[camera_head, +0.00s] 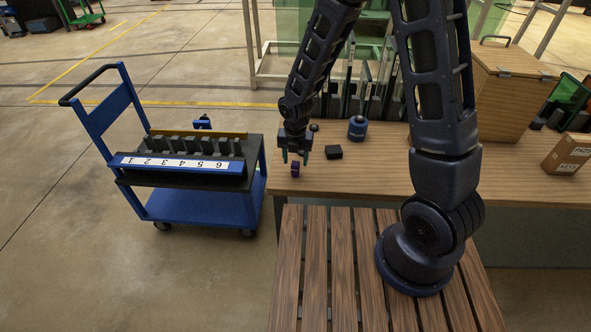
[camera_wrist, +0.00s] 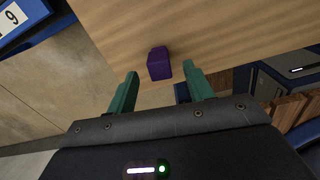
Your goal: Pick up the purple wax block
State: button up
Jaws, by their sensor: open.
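The purple wax block (camera_head: 295,168) stands near the left front corner of the wooden table (camera_head: 400,180) in the head view. In the wrist view the purple wax block (camera_wrist: 159,64) lies on the bare wood, just beyond the fingertips and roughly between their lines. My gripper (camera_head: 295,157) is over the table's left end, close to the block. In the wrist view my gripper (camera_wrist: 160,70) shows two green fingers, spread apart with nothing between them. I cannot tell the exact height of the fingertips above the table.
A black block (camera_head: 334,152) and a blue round container (camera_head: 357,128) stand right of my gripper. A wooden box (camera_head: 500,90) and a cardboard box (camera_head: 567,153) are farther right. A blue cart (camera_head: 200,205) with a numbered rack (camera_head: 180,163) stands left. A slatted wooden surface (camera_head: 342,270) lies in front.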

aim_at(295, 163)
jog(key=shift+f, duration=2.4)
jog(key=shift+c, duration=0.2)
jog(key=c, duration=1)
